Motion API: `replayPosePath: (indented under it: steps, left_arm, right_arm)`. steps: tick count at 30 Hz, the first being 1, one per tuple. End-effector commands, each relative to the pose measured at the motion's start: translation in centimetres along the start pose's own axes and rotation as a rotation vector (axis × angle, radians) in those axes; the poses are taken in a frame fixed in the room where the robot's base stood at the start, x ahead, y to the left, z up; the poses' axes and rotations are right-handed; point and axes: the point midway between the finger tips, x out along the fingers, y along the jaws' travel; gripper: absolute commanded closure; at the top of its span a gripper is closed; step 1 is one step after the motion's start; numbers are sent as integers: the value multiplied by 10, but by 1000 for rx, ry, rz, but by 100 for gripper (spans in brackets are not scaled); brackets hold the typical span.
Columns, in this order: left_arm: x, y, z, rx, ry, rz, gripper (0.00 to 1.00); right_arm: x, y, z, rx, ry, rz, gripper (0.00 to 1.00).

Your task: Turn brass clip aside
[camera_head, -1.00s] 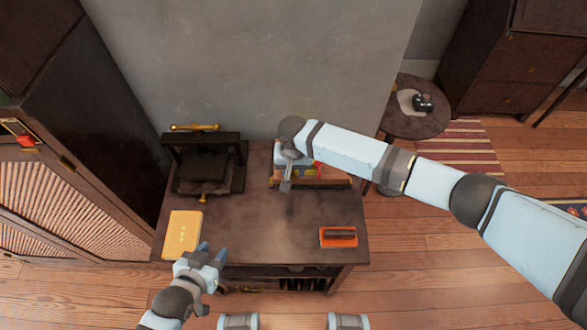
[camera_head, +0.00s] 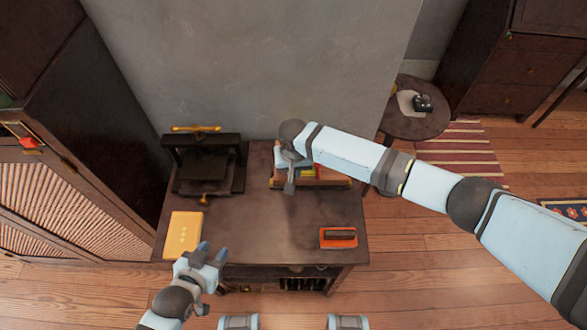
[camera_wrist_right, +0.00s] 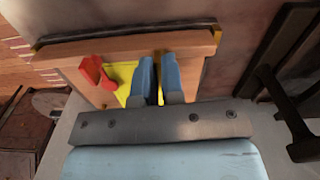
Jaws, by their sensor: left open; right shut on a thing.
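In the head view my right wrist covers much of the box (camera_head: 330,184). My left gripper (camera_head: 212,252) is open and empty near the table's front edge, beside a yellow book (camera_head: 185,235). I cannot clearly pick out a brass clip in either view.
A dark press (camera_head: 208,160) with a brass bar (camera_head: 196,128) stands at the table's (camera_head: 265,225) back left. The table's middle is clear. A wall stands close behind.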

Motion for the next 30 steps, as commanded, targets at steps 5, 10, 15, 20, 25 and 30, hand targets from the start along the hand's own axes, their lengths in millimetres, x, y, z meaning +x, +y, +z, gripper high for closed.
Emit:
replayPosePath:
  steps: [5, 10, 15, 20, 25, 30]
  left_arm:
    - [-7, 0, -11, 0, 1, 0, 57]
    - [-12, 0, -19, 0, 2, 0, 57]
    - [-16, 1, -25, 0, 2, 0, 57]
    - [-19, 1, -30, 0, 2, 0, 57]
    - [-22, 0, -33, 1, 2, -2, 57]
    - [-24, -2, -35, 1, 1, -6, 57]
  right_arm:
    - [-2, 0, 1, -128, -3, 0, 100]
    - [-2, 0, 1, -287, -4, -1, 100]
    - [-2, 0, 1, -448, -3, -1, 100]
    - [-2, 0, 1, -600, -2, 0, 100]
    - [-2, 0, 1, -762, -1, -1, 100]
    - [-1, 0, 0, -924, -1, -1, 100]
